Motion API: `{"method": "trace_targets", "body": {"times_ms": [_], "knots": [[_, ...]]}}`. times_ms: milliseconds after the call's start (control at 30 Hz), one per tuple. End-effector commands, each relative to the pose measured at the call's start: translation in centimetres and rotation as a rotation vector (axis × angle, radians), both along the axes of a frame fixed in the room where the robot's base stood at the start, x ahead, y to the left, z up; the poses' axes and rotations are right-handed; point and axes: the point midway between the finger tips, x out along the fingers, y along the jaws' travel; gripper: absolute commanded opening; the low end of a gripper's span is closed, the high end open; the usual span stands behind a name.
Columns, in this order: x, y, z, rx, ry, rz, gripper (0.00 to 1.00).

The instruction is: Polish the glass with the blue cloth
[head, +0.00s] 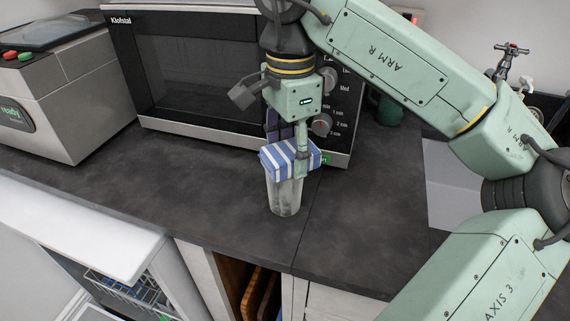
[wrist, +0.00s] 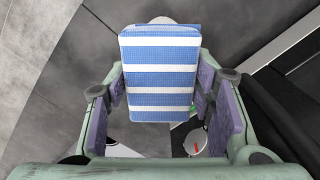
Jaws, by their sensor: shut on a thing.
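The blue cloth (head: 284,157) has white stripes and looks like a folded pad. My gripper (head: 301,165) is shut on it and points down. In the wrist view the cloth (wrist: 160,72) fills the space between the two purple-padded fingers (wrist: 162,98). The glass (head: 286,195) is a clear, cloudy-looking tumbler standing upright on the dark counter. The cloth is right over the glass's top and hides its rim. I cannot tell whether the cloth touches the glass. In the wrist view a pale round edge shows just beyond the cloth.
A Klofstal microwave (head: 200,75) stands close behind the glass. A grey appliance (head: 62,95) with red and green buttons is at left. An open dishwasher (head: 125,285) is below left. The counter left of the glass is clear.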

Motion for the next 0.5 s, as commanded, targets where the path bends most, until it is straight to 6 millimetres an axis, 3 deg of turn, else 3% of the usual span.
{"method": "trace_targets", "body": {"times_ms": [333, 500], "knots": [[0.0, -1.4, -0.2, 0.002, 0.000, 0.000, 0.27], [0.0, -0.9, -0.2, 0.000, 0.000, 0.003, 0.27]]}}
